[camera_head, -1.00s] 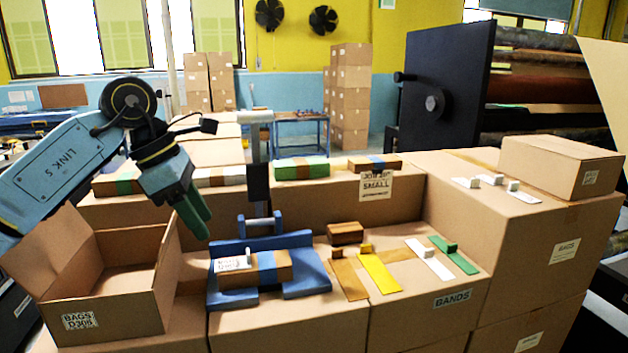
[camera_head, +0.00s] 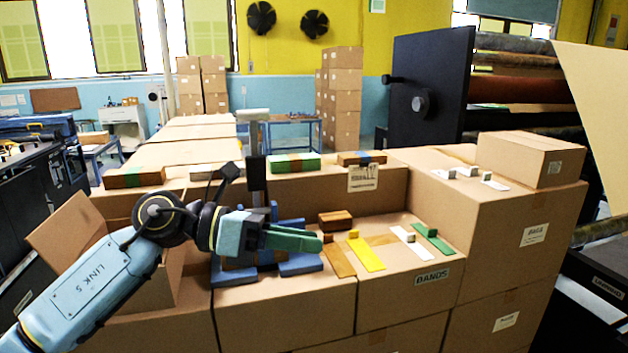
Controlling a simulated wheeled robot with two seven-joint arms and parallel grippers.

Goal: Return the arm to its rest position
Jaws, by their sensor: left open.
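My left arm comes in from the lower left, its blue-grey link marked LINK 5. My left gripper (camera_head: 318,240), with green fingers, points right over the blue cradle (camera_head: 300,264) on the carton bench. The fingers lie nearly edge-on, so the gap between them hardly shows; they are open. I see nothing held in them. The banded brown pack in the cradle is mostly hidden behind the gripper. My right gripper is not in view.
An open carton (camera_head: 72,232) stands behind my left arm. Right of the fingers lie a brown block (camera_head: 335,221), a yellow band (camera_head: 366,254), a white band (camera_head: 428,264) and a green band (camera_head: 433,243). A post (camera_head: 255,175) stands behind the cradle.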

